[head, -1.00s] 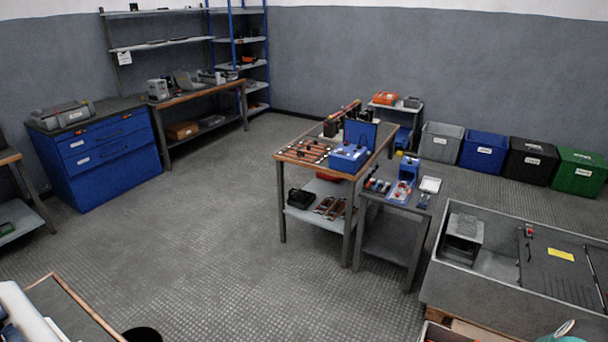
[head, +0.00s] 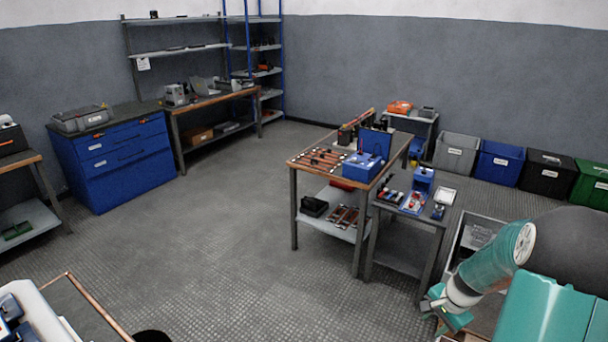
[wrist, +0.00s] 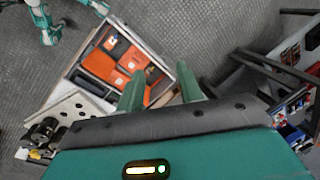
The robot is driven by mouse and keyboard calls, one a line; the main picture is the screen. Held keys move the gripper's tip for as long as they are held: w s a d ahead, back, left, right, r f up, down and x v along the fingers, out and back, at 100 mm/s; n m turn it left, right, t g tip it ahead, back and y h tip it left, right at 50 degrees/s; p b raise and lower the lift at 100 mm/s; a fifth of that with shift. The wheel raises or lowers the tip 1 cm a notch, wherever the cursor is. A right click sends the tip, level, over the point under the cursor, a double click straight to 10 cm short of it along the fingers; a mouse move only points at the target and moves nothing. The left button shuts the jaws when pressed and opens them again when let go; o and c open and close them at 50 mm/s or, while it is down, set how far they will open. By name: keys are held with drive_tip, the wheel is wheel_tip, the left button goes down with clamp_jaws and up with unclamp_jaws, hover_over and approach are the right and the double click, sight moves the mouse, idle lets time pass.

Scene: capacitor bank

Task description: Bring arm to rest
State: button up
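My teal arm shows at the right of the head view, raised and bent in front of the grey metal tub (head: 466,238). In the wrist view the two green fingers of my gripper (wrist: 160,75) stand apart with nothing between them. The gripper points down over the floor, beside an open crate (wrist: 75,85) that holds orange boxes (wrist: 118,62). The crate lies well below the fingers and does not touch them.
A wooden-topped table (head: 308,166) with tools and a blue case (head: 362,166) stands at centre right. A lower side table (head: 436,217) adjoins it. Several bins, including a blue bin (head: 498,163), line the back wall. A blue drawer cabinet (head: 115,160) is at left. The middle floor is clear.

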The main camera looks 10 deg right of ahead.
drive_tip(key=s+a+r+n+t+h, duration=0.1)
drive_tip(key=s+a+r+n, duration=0.35)
drive_tip(key=a+r, duration=0.65)
drive_tip(key=s+a+r+n+t+h, duration=0.1)
drive_tip(key=s+a+r+n, duration=0.4)
drive_tip(key=a+r, duration=0.6)
drive_tip(key=s+a+r+n+t, duration=0.1)
drive_tip(key=s+a+r+n, duration=0.2)
drive_tip(key=s, duration=0.4)
wheel_tip(320, 180, up, 2)
drive_tip(key=shift+s+a+r+n+y, duration=0.25)
drive_tip(key=shift+n+y, duration=0.15)
drive_tip(key=shift+n, duration=0.35)
